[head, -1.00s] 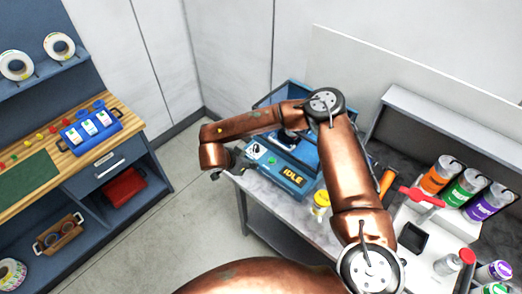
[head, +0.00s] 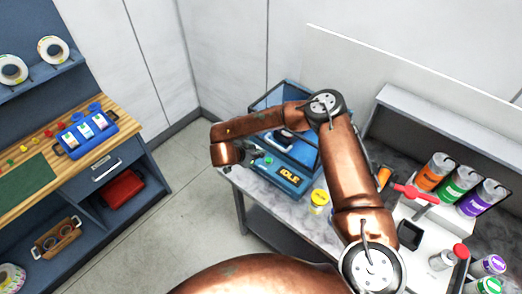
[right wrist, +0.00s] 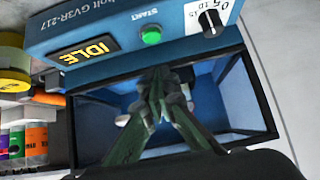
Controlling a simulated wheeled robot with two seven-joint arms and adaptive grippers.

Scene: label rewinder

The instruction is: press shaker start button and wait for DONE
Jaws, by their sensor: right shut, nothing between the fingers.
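The blue shaker (head: 312,190) stands on the bench at the centre of the head view, with an open blue-framed box at its back. Its yellow display (head: 289,175) reads IDLE, and so does the display in the right wrist view (right wrist: 88,48). The green START button (right wrist: 151,36) is beside the display; it also shows in the head view (head: 268,161). My right gripper (right wrist: 158,76) is shut and empty. In the head view the gripper (head: 256,155) is close to the panel's left end. In the wrist view its tips are apart from the button. My left gripper is out of view.
A black dial (right wrist: 211,22) is on the panel beside the button. A yellow-lidded jar (head: 320,198) stands right of the shaker. Orange, green and purple cans (head: 467,187) stand at the right. A wooden-topped workbench (head: 75,135) is across the floor at left.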

